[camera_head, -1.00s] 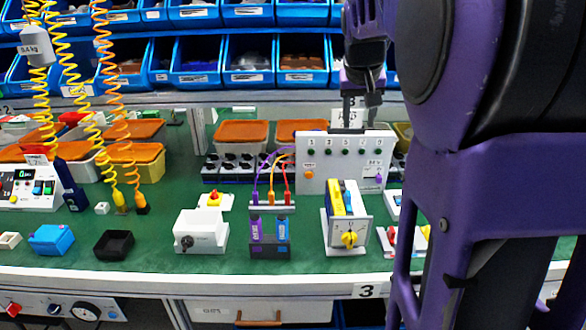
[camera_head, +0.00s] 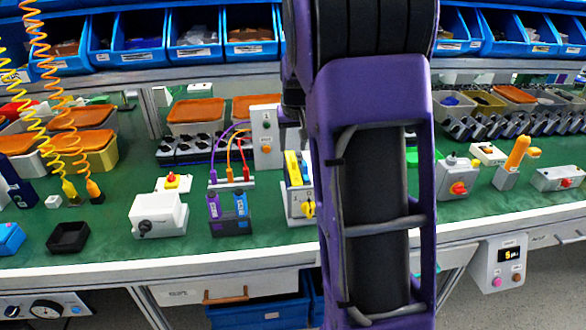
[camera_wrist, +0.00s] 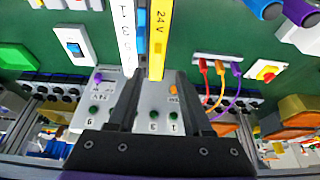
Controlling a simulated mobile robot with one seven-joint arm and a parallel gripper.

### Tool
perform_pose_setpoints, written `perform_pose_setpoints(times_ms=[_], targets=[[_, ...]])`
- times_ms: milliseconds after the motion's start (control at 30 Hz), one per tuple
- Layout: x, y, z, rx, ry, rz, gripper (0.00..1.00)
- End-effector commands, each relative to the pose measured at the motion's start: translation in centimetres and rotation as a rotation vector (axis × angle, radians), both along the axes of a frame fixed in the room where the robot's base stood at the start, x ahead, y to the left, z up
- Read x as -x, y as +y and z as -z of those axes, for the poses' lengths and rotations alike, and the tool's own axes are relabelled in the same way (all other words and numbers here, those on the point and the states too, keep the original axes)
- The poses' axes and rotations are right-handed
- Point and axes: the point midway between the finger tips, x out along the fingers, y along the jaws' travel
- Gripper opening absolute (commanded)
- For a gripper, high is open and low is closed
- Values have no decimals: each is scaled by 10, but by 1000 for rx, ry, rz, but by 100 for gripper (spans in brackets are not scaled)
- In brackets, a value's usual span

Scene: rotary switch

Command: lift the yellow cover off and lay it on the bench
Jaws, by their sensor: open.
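The yellow cover (camera_head: 292,167) is a narrow upright piece on top of the grey rotary switch box (camera_head: 296,204), beside a white piece and a blue one. A yellow knob (camera_head: 308,209) is on the box's front. In the wrist view the yellow cover (camera_wrist: 159,40) carries the print "24 V", with the white piece (camera_wrist: 124,30) to its left. My gripper (camera_wrist: 159,82) is open. Its fingers appear on either side of the cover's lower end in the picture; I cannot tell whether they touch it.
A white panel (camera_head: 264,137) with green buttons stands behind the box. A dark holder (camera_head: 231,222) with purple and blue pieces is to its left. Bare green bench (camera_head: 270,232) lies in front, between holder and switch box. Coiled cords (camera_head: 45,110) hang at left.

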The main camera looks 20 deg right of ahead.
Motion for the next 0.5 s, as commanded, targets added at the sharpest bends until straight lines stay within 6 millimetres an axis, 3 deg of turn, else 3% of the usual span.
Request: perform_pose_setpoints(times_ms=[267, 500], targets=[[-6, -3, 16, 1, 0, 0, 50], [-16, -10, 49, 0, 3, -1, 50]])
